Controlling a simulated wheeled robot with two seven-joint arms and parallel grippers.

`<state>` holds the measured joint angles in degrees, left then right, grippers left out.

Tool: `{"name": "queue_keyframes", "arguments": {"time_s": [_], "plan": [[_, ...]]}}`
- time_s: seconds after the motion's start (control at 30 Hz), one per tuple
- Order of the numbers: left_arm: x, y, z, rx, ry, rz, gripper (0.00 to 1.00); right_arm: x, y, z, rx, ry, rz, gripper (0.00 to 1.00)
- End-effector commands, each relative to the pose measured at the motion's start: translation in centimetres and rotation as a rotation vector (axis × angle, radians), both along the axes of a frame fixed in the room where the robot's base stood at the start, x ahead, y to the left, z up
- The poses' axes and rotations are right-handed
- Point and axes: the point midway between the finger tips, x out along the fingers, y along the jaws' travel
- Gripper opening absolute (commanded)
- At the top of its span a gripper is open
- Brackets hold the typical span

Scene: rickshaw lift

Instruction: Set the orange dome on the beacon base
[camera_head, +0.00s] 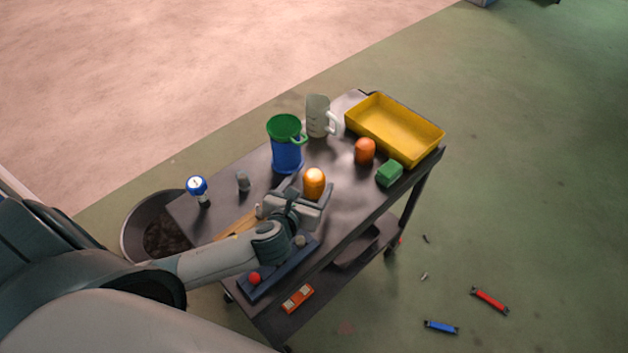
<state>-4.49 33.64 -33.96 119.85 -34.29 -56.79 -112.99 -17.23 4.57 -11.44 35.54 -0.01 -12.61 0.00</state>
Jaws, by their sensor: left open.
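A glossy orange dome (314,183) stands upright on the dark cart top, near its middle. My left gripper (309,190) is open at the near side of this dome. Its fingers reach toward the dome's lower part, and I cannot tell whether they touch it. A second, duller orange rounded piece (365,151) stands farther right, by the yellow tray. I cannot tell which thing is the beacon base. A dark blue board (283,273) with a red knob and a grey knob lies at the cart's near edge, partly under my left arm. My right gripper is out of view.
A blue can with a green rim (286,152), a clear jug (318,118), a yellow tray (394,130) and a green block (389,174) stand on the cart (345,205). A blue-topped gauge (197,187) is at the left. A dark bucket (136,238) stands on the floor.

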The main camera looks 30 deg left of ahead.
Motion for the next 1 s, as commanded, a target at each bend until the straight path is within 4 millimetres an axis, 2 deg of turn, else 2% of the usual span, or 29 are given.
{"name": "queue_keyframes", "arguments": {"time_s": [0.2, 0.67, 1.0], "plan": [[1.7, 0.2, -0.7, 0.0, 0.0, 0.0, 0.68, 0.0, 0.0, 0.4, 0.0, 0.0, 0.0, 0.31], [2.1, 0.3, -0.9, 0.0, 0.001, 0.001, 0.68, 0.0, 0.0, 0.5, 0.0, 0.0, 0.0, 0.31], [5.3, 0.6, -2.2, 0.0, 0.001, 0.001, 0.68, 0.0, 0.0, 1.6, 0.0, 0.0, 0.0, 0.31]]}}
